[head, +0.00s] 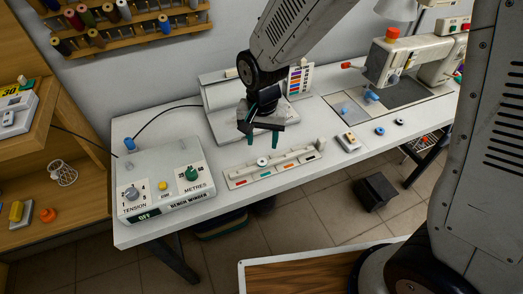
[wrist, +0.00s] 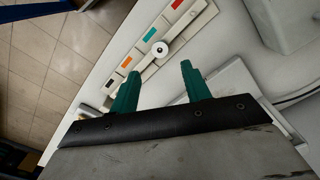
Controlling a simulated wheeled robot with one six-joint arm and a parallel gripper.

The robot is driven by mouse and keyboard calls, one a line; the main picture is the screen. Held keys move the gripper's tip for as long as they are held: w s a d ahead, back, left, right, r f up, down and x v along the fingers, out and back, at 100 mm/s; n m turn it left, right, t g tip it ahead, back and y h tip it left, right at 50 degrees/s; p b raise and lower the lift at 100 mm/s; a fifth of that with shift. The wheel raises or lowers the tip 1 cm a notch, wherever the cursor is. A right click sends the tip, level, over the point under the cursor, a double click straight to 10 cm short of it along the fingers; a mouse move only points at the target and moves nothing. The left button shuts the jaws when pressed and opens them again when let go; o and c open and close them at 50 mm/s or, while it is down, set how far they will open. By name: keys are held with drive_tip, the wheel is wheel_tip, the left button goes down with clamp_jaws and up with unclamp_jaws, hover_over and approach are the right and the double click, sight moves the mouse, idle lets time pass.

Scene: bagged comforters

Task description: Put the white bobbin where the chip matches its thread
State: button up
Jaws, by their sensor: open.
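A small white bobbin (head: 262,161) with a dark centre hole is at the long pale rack (head: 238,182) on the white bench; it also shows in the wrist view (wrist: 160,48). The rack (wrist: 196,22) carries a row of coloured chips, among them a black chip (wrist: 109,83), an orange chip (wrist: 126,62), a green chip (wrist: 151,34) and a red chip (wrist: 177,4). The bobbin lies beside the green chip, on or against the rack's raised bar; I cannot tell which. My gripper (head: 261,138) is open and empty, its green fingers above and behind the bobbin. Its fingers also show in the wrist view (wrist: 159,84).
A bench winder (head: 165,180) stands at the left. A sewing machine (head: 415,62) stands at the back right. The bench's front edge runs close to the rack.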

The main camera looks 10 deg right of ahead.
drive_tip(key=shift+r, duration=2.75)
drive_tip(key=s+d+r+n+t, duration=0.1)
drive_tip(key=s+d+r, duration=0.5)
drive_tip(key=d+r, duration=0.15)
drive_tip(key=s+d+r+n, duration=0.1)
drive_tip(key=s+d+r, duration=0.5)
drive_tip(key=d, duration=0.3)
drive_tip(key=s+d+r+n, duration=0.1)
drive_tip(key=s+d, duration=0.3)
drive_tip(key=s, duration=0.3)
drive_tip(key=shift+s+r+n, duration=0.25)
drive_tip(key=shift+s+n, duration=0.05)
drive_tip(key=shift+s, duration=0.1)
drive_tip(key=shift+w, duration=0.1)
